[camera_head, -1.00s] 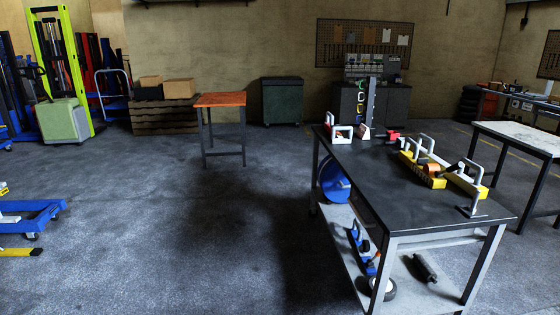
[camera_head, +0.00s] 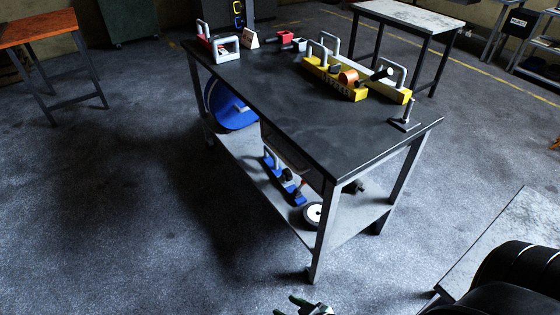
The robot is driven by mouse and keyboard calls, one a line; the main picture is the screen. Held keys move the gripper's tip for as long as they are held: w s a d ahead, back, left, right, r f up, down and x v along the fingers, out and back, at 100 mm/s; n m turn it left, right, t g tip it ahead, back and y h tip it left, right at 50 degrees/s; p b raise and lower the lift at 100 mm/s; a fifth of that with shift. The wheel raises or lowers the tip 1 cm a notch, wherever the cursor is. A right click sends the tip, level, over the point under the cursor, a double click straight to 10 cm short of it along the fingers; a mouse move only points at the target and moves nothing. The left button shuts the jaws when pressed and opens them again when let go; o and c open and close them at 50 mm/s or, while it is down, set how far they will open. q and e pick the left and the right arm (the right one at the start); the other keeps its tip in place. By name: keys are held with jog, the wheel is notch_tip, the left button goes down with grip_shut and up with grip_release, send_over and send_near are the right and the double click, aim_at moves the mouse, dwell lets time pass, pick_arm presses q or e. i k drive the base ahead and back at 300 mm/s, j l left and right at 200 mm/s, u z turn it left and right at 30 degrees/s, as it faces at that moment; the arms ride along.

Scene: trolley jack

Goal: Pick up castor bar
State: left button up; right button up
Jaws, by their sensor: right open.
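A blue bar with a grey handle and dark round parts (camera_head: 284,178) lies on the lower shelf of the dark workbench, and it looks like the castor bar. Yellow bars with grey handles (camera_head: 337,77) lie on the bench top, so I cannot be fully sure which part bears that name. My right gripper (camera_head: 303,306) is open at the bottom edge, mostly cut off, in front of the bench's near leg and apart from the blue bar. My left gripper is not in view.
The workbench top (camera_head: 270,90) is mostly bare at its near left. A blue disc (camera_head: 230,107) and a white-hubbed wheel (camera_head: 314,214) sit on the lower shelf. An orange table (camera_head: 40,27) stands far left, a pale table (camera_head: 410,14) behind. Floor at left is clear.

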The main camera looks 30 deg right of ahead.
aim_at(285, 176)
jog(key=i+j+z, duration=0.15)
jog(key=i+z, duration=0.3)
jog(key=i+j+z, duration=1.25)
jog(key=j+z, duration=0.45)
jog(key=j, duration=0.2)
jog(key=i, duration=0.05)
